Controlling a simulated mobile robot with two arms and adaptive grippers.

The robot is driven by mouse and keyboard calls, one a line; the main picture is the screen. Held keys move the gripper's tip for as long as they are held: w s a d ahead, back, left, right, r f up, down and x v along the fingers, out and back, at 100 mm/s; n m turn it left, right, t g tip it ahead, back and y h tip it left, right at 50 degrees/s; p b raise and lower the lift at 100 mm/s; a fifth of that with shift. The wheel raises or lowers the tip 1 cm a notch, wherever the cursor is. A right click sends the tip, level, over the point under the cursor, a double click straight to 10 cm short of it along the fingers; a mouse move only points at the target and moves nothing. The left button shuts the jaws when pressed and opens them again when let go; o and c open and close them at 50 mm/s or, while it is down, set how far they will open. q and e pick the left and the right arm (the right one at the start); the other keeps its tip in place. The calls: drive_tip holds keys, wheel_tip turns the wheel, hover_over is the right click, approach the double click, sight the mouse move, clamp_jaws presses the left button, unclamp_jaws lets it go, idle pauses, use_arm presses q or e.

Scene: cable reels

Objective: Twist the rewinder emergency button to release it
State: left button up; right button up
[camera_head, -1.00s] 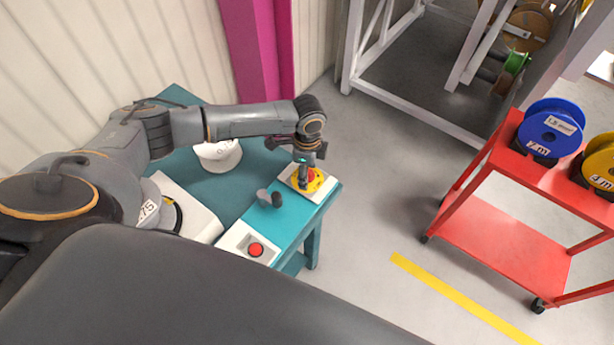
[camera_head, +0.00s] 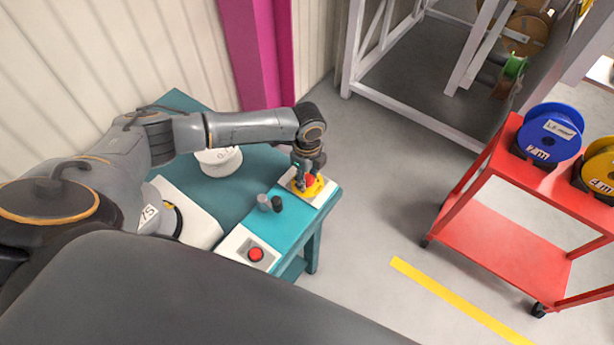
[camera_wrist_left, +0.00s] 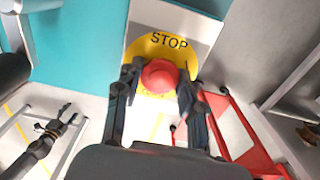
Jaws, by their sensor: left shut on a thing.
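The red emergency button (camera_head: 309,180) sits on a yellow disc (camera_head: 301,190) at the right end of the teal table. In the left wrist view the button (camera_wrist_left: 160,74) is round and red, and the yellow disc (camera_wrist_left: 168,43) reads STOP. My left gripper (camera_head: 306,182) comes down over the button. Its two dark fingers (camera_wrist_left: 157,80) are on either side of the button and closed on it. Part of the button is hidden by the gripper in the head view. My right gripper (camera_wrist_left: 68,114) shows small at the left of the wrist view, its fingers apart and empty.
A second red button (camera_head: 255,254) on a pale plate and a dark lever (camera_head: 270,203) are on the teal table (camera_head: 235,200). A white reel (camera_head: 218,162) stands behind. A red cart (camera_head: 500,240) with blue and yellow reels stands right, across clear floor.

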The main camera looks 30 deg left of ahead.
use_arm(q)
drive_tip(key=m, duration=0.2)
drive_tip(key=shift+m, duration=0.3)
drive_tip(key=shift+r+p, duration=0.15)
drive_tip(key=shift+p, duration=0.15)
drive_tip(key=shift+r, duration=0.2)
drive_tip(key=o, duration=0.8)
drive_tip(key=shift+p, duration=0.3)
